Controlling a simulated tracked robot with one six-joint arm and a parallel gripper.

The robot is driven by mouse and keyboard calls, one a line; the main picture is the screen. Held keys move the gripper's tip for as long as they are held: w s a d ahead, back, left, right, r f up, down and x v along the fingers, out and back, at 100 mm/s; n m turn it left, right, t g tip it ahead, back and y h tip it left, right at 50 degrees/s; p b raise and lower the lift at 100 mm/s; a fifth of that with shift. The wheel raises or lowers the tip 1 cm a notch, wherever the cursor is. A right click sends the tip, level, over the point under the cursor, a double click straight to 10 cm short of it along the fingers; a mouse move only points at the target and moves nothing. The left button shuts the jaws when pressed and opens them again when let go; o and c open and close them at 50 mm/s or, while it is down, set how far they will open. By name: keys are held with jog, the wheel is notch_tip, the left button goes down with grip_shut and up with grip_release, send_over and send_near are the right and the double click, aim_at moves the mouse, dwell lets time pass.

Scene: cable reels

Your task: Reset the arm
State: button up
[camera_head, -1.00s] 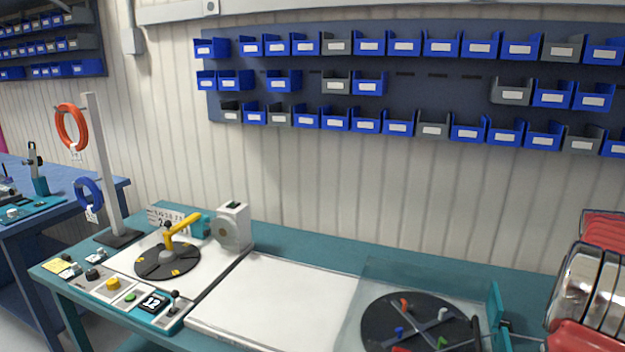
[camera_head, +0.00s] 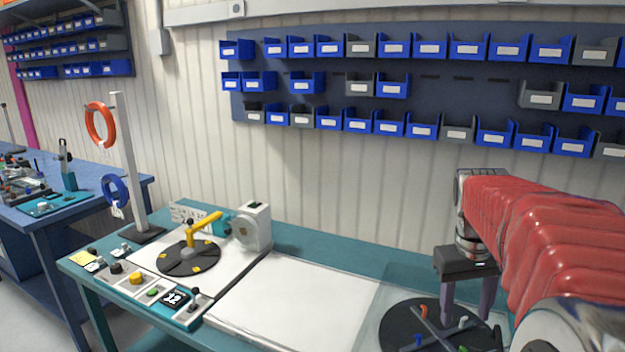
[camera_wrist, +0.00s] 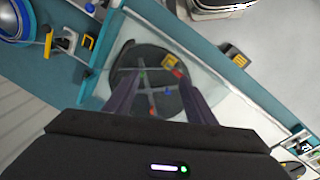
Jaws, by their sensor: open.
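My arm (camera_head: 545,235), in a red ribbed sleeve, reaches in from the right edge of the head view. My gripper (camera_head: 467,310) points down above the dark disc (camera_head: 400,322) at the bench's right part, its two fingers apart with nothing between them. In the wrist view my gripper (camera_wrist: 157,98) shows its fingers spread over the same disc (camera_wrist: 125,75), which has crossing grey bars and small red, blue and green pieces. The fingers and the arm hide part of the disc.
The teal bench (camera_head: 300,245) carries a black turntable with a yellow crank (camera_head: 205,222), a control panel (camera_head: 135,280) and a white post (camera_head: 125,160) with orange and blue cable rings. A bare white board (camera_head: 290,300) lies mid-bench. Blue bins (camera_head: 395,46) line the wall.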

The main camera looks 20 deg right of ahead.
jog(key=s+a+f+n+t, duration=0.1)
jog(key=s+a+t, duration=0.1)
jog(key=a, duration=1.1)
jog(key=s+a+f+n+t+y, duration=0.1)
jog(key=s+a, duration=0.4)
jog(key=a, duration=0.9)
jog(key=shift+a+f+n+t+y, duration=0.25)
jog(key=shift+f+n+t, duration=0.35)
jog(key=shift+t, duration=0.6)
jog(key=shift+s, duration=0.1)
jog(key=shift+c, duration=0.5)
